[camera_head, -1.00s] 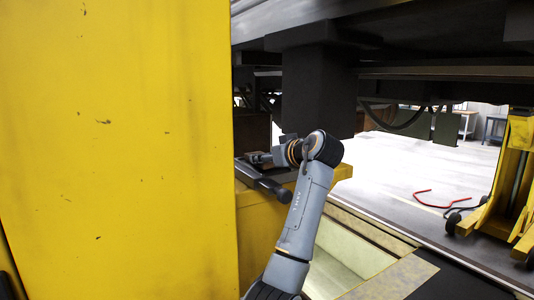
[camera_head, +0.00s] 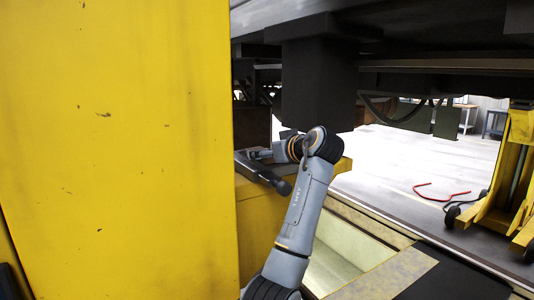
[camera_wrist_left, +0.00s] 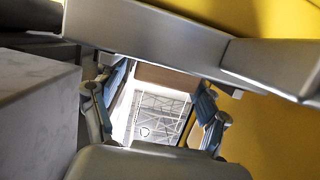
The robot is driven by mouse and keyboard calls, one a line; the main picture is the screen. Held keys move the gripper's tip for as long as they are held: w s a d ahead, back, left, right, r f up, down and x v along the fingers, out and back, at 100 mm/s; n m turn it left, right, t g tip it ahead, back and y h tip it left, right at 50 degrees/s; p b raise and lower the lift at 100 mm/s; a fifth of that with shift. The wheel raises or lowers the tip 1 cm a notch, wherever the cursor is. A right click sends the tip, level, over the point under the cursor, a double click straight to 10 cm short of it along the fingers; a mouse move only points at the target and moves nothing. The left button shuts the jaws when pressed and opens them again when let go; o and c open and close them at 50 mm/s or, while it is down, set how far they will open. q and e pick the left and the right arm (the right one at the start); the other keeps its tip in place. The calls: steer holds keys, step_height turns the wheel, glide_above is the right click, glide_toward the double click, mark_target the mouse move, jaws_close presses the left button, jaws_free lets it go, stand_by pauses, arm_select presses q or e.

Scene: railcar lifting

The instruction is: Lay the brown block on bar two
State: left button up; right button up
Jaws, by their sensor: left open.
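My left gripper (camera_head: 258,154) reaches leftward from its wrist, low over a yellow bracket (camera_head: 262,212) beside the yellow column. In the left wrist view its two fingers (camera_wrist_left: 158,105) stand apart, open, with nothing clearly held. A brown strip (camera_wrist_left: 165,78) shows beyond and between the fingers; I cannot tell whether it is the brown block. A dark bar (camera_head: 262,172) with a rounded end lies on the bracket, close to the gripper. Grey bars (camera_wrist_left: 150,28) cross the top of the left wrist view. Which one is bar two cannot be told. My right gripper is not in view.
A tall yellow column (camera_head: 120,150) fills the left. A dark railcar underbody (camera_head: 430,40) hangs overhead, with a block-shaped part (camera_head: 318,85) just above my wrist. Another yellow jack (camera_head: 510,175) stands at right. A red hose (camera_head: 440,193) lies on the open floor.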

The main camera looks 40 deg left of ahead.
arm_select(q)
steer(key=shift+r, duration=0.2)
steer(key=b+v, duration=0.5)
steer(key=v, duration=0.6)
steer(key=shift+d, duration=0.35)
steer(key=shift+s+r, duration=0.1)
